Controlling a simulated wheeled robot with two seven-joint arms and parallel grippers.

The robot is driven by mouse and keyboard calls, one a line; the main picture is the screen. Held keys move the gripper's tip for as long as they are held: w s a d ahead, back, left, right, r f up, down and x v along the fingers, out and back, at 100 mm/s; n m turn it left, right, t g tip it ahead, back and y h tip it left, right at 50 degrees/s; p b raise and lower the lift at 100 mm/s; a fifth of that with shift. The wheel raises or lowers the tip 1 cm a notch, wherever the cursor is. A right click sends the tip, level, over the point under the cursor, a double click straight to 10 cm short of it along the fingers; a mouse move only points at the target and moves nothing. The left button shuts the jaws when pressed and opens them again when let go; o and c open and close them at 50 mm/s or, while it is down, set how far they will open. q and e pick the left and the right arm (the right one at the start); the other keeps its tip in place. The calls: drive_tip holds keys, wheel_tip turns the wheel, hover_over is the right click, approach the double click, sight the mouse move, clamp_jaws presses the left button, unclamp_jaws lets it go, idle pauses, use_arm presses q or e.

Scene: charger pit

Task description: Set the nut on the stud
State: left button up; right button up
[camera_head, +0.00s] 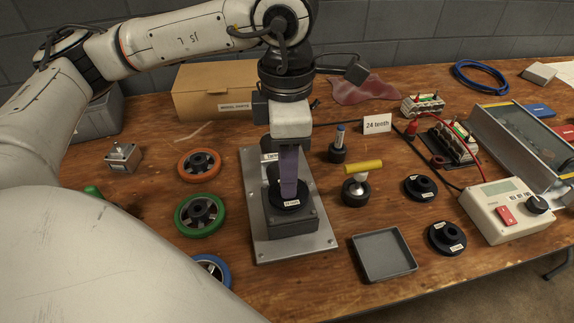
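My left gripper (289,190) points straight down, its purple-grey fingers over a black toothed wheel (292,203) with a white label. That wheel sits on a dark block (291,228) on a grey metal plate (261,235). The fingers show edge-on, so their gap and anything between them are hidden. The stud cannot be made out under the gripper. I cannot pick out the nut; it may be hidden by the fingers. An empty-looking grey tray (384,255) lies to the right of the plate. My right gripper is not in view.
Two black wheels (420,187) (447,237) lie farther right, near a meter (500,210). Orange (199,165), green (200,215) and blue (213,270) wheels lie left. A card reads "24 teeth" (377,124).

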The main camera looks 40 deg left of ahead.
use_arm(q)
wheel_tip(320, 180, up, 10)
drive_tip(key=p, duration=0.1)
drive_tip(key=shift+r, duration=0.15)
idle(0.4)
